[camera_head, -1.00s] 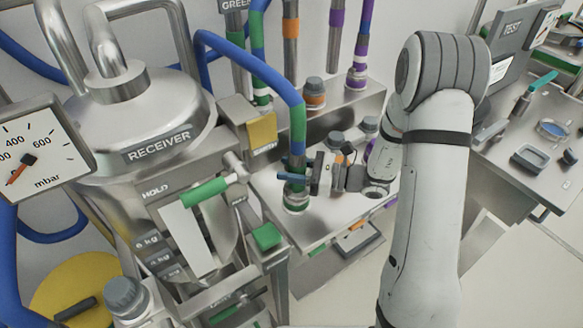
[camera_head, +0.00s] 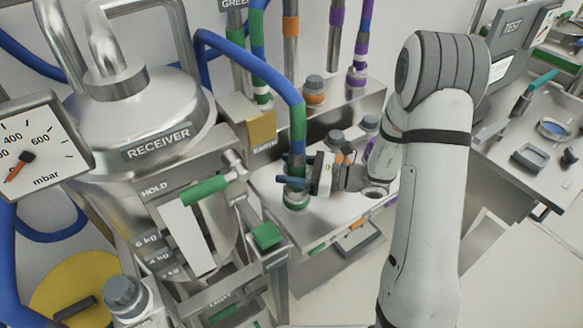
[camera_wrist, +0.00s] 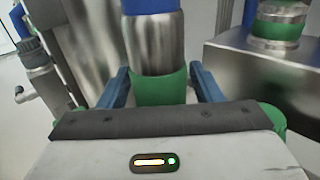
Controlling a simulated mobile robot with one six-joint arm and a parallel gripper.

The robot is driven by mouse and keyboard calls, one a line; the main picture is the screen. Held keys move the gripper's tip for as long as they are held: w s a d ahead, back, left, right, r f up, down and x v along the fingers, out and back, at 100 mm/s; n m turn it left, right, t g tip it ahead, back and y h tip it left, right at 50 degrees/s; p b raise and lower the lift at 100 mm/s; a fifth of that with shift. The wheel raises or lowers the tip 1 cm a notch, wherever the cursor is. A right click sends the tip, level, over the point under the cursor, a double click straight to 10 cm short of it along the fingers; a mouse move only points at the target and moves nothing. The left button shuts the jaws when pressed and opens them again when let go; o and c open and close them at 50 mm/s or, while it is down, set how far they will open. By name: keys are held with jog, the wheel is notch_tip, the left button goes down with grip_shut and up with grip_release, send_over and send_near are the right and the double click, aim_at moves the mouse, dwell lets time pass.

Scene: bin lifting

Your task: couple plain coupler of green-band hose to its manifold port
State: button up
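The green-band hose (camera_head: 298,118) is blue and arcs over from the receiver side, then hangs straight down. Its metal coupler (camera_wrist: 153,45) shows in the wrist view below a blue band and above a green part (camera_wrist: 158,88). In the head view the coupler stands upright over the green-ringed manifold port (camera_head: 296,200); the exact joint is partly hidden by my gripper. My gripper (camera_head: 293,172) reaches in from the right with its blue fingers on either side of the coupler. In the wrist view the fingers (camera_wrist: 162,80) look open, with narrow gaps beside the green part.
The receiver tank (camera_head: 155,110) and its frame stand close on the left. A yellow block (camera_head: 262,130) is behind the hose. Other capped ports, including an orange-ringed one (camera_head: 314,97), and upright pipes stand behind. A bench with tools (camera_head: 540,150) is at right.

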jog(key=shift+o, duration=0.5)
jog(key=shift+d, duration=0.5)
jog(key=s+d+b, duration=0.1)
jog(key=d, duration=0.5)
jog(key=shift+s+d, duration=0.2)
jog(key=shift+d, duration=0.15)
